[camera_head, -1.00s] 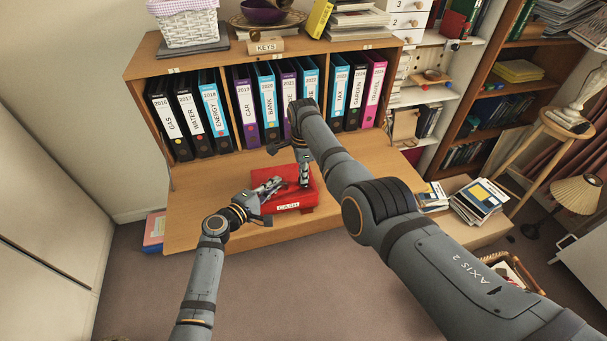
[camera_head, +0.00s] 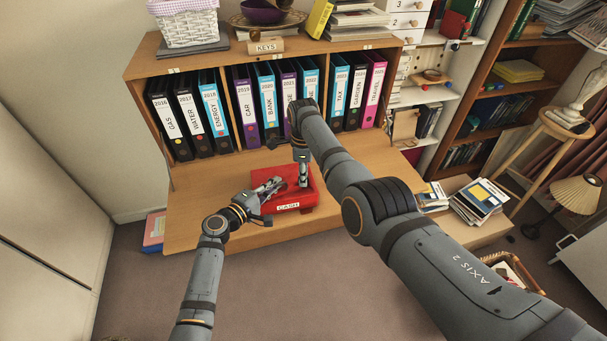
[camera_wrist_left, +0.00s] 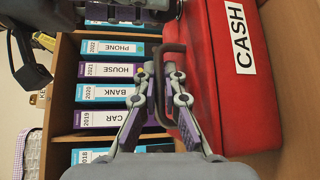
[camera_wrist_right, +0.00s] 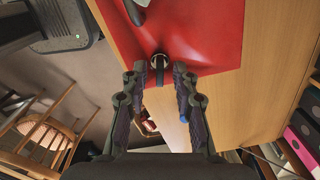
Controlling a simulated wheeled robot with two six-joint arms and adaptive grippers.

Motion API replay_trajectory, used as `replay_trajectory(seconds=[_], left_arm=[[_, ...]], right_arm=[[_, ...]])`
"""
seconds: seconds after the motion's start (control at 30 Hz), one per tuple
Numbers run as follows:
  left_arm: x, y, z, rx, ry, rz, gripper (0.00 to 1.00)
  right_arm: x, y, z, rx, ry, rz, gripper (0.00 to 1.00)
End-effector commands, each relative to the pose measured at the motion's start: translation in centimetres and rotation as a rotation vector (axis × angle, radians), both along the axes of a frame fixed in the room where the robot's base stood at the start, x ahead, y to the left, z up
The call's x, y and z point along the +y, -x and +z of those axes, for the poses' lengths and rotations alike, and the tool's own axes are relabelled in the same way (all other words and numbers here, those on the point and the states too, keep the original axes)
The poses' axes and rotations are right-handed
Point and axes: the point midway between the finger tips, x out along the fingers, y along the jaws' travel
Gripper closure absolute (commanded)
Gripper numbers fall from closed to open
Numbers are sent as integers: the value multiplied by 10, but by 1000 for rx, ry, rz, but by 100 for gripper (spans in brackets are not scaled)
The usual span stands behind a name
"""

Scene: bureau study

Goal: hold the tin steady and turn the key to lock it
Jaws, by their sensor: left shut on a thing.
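The red cash tin (camera_head: 294,203) lies on the wooden desk top, its CASH label facing front; it also shows in the left wrist view (camera_wrist_left: 235,105). My left gripper (camera_head: 272,184) is shut on the tin's dark loop handle (camera_wrist_left: 174,47), its fingertips (camera_wrist_left: 167,78) meeting on the bar. My right gripper (camera_head: 303,184) points down over the tin's right part. In the right wrist view its fingers (camera_wrist_right: 161,72) are apart on either side of a small round metal piece with a dark stem (camera_wrist_right: 160,62), apparently the key. Whether they touch it is unclear.
A row of upright binders (camera_head: 268,105) fills the shelf behind the tin. A wooden KEYS block (camera_head: 266,46) sits on the top. Desk surface (camera_head: 205,205) is free left of the tin. Books (camera_head: 480,200) lie at the right.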

Motion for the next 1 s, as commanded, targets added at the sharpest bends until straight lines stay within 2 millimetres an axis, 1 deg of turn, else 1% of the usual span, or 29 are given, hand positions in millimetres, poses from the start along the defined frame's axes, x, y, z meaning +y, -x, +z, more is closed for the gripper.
replay_trajectory(seconds=[0.03,0.17,0.2,0.5,1.0], left_arm=[[0,0,-1,2,-1,0,100],[0,0,-1,2,-1,0,100],[0,0,-1,2,-1,0,100],[0,0,-1,2,-1,0,100],[0,0,-1,2,-1,0,100]], right_arm=[[0,0,0,0,0,0,64],[0,0,0,0,0,0,46],[0,0,0,0,0,0,45],[0,0,2,0,0,0,45],[0,-1,37,-2,0,0,45]])
